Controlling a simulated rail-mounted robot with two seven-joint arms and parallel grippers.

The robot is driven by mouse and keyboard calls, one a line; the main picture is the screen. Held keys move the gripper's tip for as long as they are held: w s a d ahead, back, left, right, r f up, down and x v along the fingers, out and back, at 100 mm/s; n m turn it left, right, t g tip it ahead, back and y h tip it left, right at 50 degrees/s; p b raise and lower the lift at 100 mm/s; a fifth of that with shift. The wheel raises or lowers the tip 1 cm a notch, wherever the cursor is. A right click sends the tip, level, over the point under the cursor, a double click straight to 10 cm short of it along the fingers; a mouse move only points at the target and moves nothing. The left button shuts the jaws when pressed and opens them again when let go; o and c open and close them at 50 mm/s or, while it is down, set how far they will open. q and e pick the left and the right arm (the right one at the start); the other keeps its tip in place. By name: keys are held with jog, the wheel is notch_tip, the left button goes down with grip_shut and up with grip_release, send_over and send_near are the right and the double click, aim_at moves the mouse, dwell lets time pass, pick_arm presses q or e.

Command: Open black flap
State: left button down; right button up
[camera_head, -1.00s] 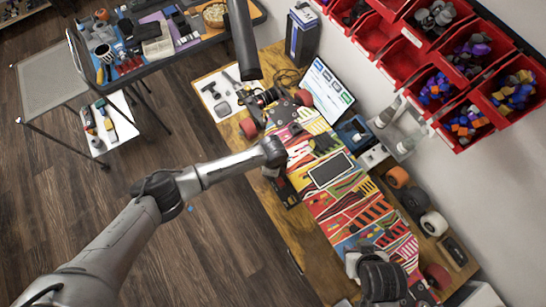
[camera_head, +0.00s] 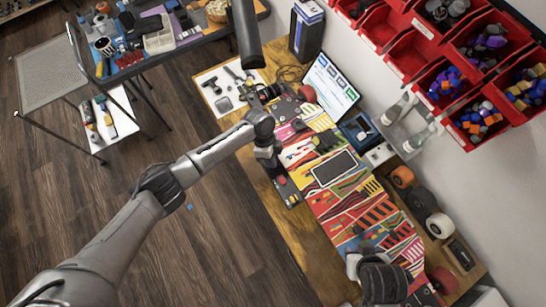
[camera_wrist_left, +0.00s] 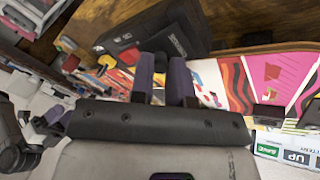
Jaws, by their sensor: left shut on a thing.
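A black box-like piece with a flat black flap (camera_wrist_left: 182,42) shows in the left wrist view, in front of my left fingertips. My left gripper (camera_wrist_left: 163,68) has its two purple-grey fingers close together, shut on the flap's edge; the exact contact is hard to see. In the head view my left gripper (camera_head: 281,182) points down at the left edge of the colourful board (camera_head: 350,205). Its hand covers part of the dark piece (camera_head: 291,194) there. My right gripper (camera_head: 380,282) is over the board's near end; its fingertips are hidden.
A dark rectangular panel (camera_head: 334,168) lies on the board. A lit tablet (camera_head: 331,85) stands behind, near bottles (camera_head: 418,137) and several wheels (camera_head: 424,202). Red bins (camera_head: 412,55) hang on the wall. Tools lie on a white sheet (camera_head: 225,87).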

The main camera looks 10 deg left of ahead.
pick_arm(q)
jog(key=shift+w+a+g+h+b, duration=0.3)
jog(key=shift+g+h+b, duration=0.2)
jog(key=shift+g+b, duration=0.35)
pick_arm(e)
jog(key=shift+a+f, duration=0.1)
jog(key=shift+f, duration=1.1)
pick_arm(q)
jog(key=shift+r, duration=0.1)
jog(key=c, duration=1.1)
grip_release()
pick_arm(e)
notch_tip(320, 180, down, 2)
jog(key=shift+f+b, duration=0.15)
jog(key=shift+b, duration=1.1)
pick_arm(q)
jog(key=v, duration=1.4)
jog(key=shift+s, duration=0.15)
jog(key=shift+s, duration=0.1)
